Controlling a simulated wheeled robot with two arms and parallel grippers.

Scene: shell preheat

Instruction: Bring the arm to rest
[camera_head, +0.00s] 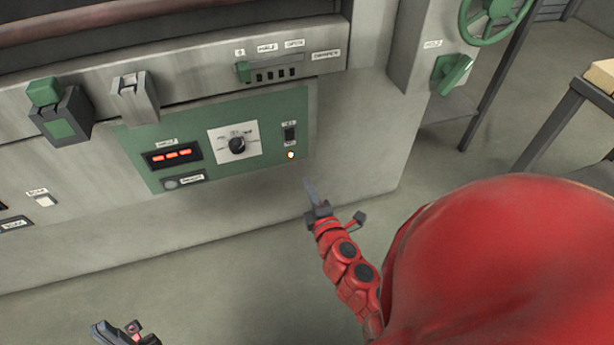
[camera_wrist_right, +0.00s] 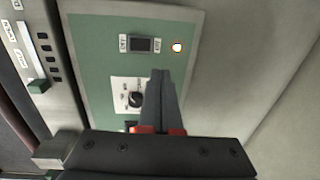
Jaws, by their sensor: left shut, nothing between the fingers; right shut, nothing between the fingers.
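My right gripper (camera_head: 310,190) is shut and empty. It is in front of the lower right of the green control panel (camera_head: 222,165), below the dark rocker switch (camera_head: 289,134) and the lit round lamp (camera_head: 291,155). In the right wrist view its closed fingers (camera_wrist_right: 160,90) overlap the panel near the black dial (camera_wrist_right: 134,99); I cannot tell the gap. My left gripper (camera_head: 118,332) is at the bottom left edge, partly cut off, shut and apart from the machine.
The panel has a dial (camera_head: 237,145) and a red-lit display (camera_head: 172,155). A green handle (camera_head: 453,74) and handwheel (camera_head: 494,18) are at upper right. Open floor (camera_head: 210,290) lies in front.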

